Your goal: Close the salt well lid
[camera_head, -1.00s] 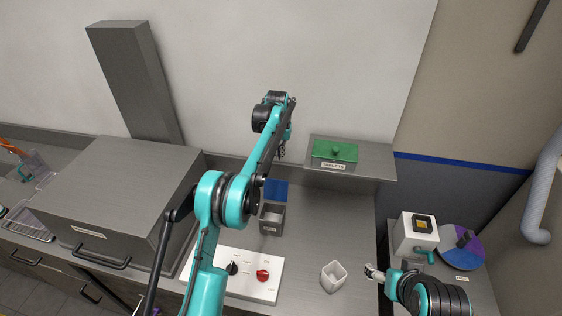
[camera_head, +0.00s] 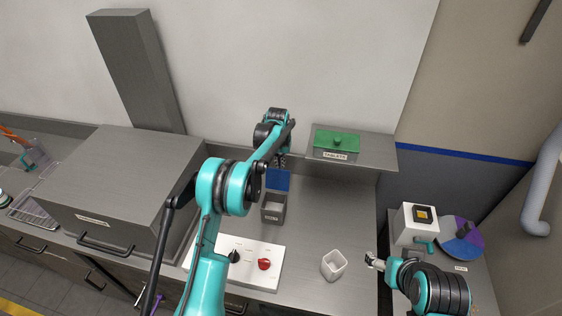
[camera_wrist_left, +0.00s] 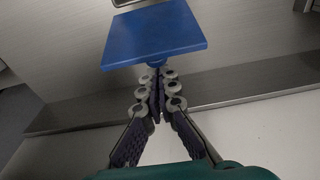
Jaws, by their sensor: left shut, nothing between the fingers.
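The salt well (camera_head: 273,214) is a small grey open box on the counter, with pale contents inside. Its blue lid (camera_head: 278,181) stands open, raised at the well's back edge. My left gripper (camera_head: 282,162) is shut and empty, just behind the lid. In the left wrist view the blue lid (camera_wrist_left: 155,38) lies just beyond the fingertips (camera_wrist_left: 157,85); I cannot tell whether they touch it. My right gripper (camera_head: 372,261) is at the counter's right edge, too small to read.
A shelf (camera_head: 372,150) with a green-lidded box (camera_head: 337,141) is at the back right. A large steel box (camera_head: 124,180) is on the left.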

